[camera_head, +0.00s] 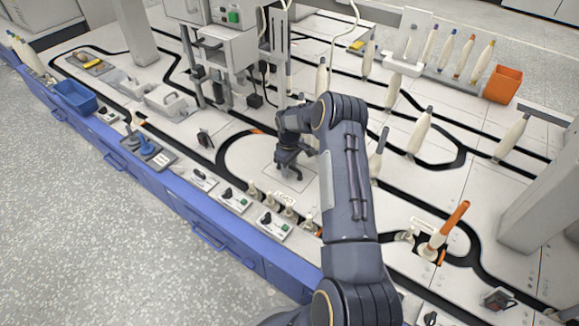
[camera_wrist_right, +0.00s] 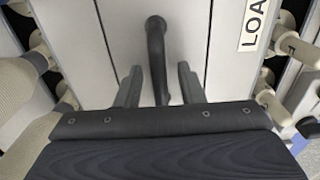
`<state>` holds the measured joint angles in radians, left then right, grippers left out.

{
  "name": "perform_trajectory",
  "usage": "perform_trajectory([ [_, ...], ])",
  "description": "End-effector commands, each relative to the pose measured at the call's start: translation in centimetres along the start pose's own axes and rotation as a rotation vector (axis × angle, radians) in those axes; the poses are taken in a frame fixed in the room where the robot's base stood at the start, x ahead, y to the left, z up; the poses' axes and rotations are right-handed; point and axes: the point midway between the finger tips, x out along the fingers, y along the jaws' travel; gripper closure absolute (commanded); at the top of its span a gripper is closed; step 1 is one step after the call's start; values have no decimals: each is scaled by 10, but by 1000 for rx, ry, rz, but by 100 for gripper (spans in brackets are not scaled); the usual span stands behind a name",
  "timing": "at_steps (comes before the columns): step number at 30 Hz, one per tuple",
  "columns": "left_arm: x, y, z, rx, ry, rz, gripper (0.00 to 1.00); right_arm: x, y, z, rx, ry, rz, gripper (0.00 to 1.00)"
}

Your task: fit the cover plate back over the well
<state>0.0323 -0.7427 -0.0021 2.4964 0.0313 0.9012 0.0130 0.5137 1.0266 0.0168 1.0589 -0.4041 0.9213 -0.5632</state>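My right gripper (camera_head: 291,170) is low over the pale deck inside the looped black track in the head view. In the right wrist view its two fingers (camera_wrist_right: 158,86) are apart, one on each side of a dark upright handle (camera_wrist_right: 156,45). A gap shows between the handle and each finger. The handle stands on a pale panel (camera_wrist_right: 130,25) with straight seams on both sides, which looks like the cover plate. I cannot tell whether it lies flat in place, and no open well shows under it. My left gripper is out of view.
Pale pegs (camera_head: 272,203) and switch boxes (camera_head: 236,199) line the front edge near the LOAD label (camera_head: 285,199). A grey machine (camera_head: 228,45) stands behind the gripper. An orange-topped bobbin (camera_head: 448,228) leans at the right. A blue bin (camera_head: 75,98) is far left.

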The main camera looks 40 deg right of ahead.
Motion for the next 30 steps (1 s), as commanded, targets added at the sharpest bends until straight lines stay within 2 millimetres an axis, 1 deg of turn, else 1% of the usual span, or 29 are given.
perform_trajectory([
  [7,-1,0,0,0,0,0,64,-2,0,0,0,0,0,65],
  [11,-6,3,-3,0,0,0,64,-13,0,0,0,2,2,65],
  [14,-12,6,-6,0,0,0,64,-32,1,-1,0,3,2,65],
  [18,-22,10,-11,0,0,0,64,-64,1,-1,-1,3,3,65],
  [22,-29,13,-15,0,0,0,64,-90,1,0,-1,2,3,65],
  [27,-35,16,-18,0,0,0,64,-114,0,0,0,1,1,65],
  [30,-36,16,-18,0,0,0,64,-122,0,0,0,1,0,65],
])
